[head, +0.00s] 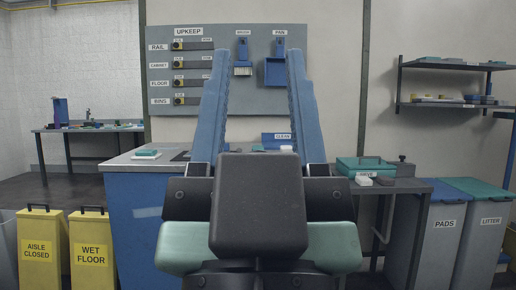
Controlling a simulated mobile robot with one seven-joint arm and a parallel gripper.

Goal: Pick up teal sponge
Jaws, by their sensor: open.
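A small teal block (146,153), which looks like the teal sponge, lies on a white piece at the left end of the counter (125,162). Another teal piece (258,148) shows partly on the counter between my fingers. I cannot tell what it is. My gripper (258,60) fills the middle of the head view, its two long blue fingers spread wide with nothing between them. The teal block is left of the gripper and apart from it. My gripper body hides much of the counter.
A teal lidded box (365,164) stands on the right table, with a white block (363,181) in front. Yellow signs (91,238) stand at lower left. Bins (441,225) stand at right. A tool board (340,70) hangs behind the counter.

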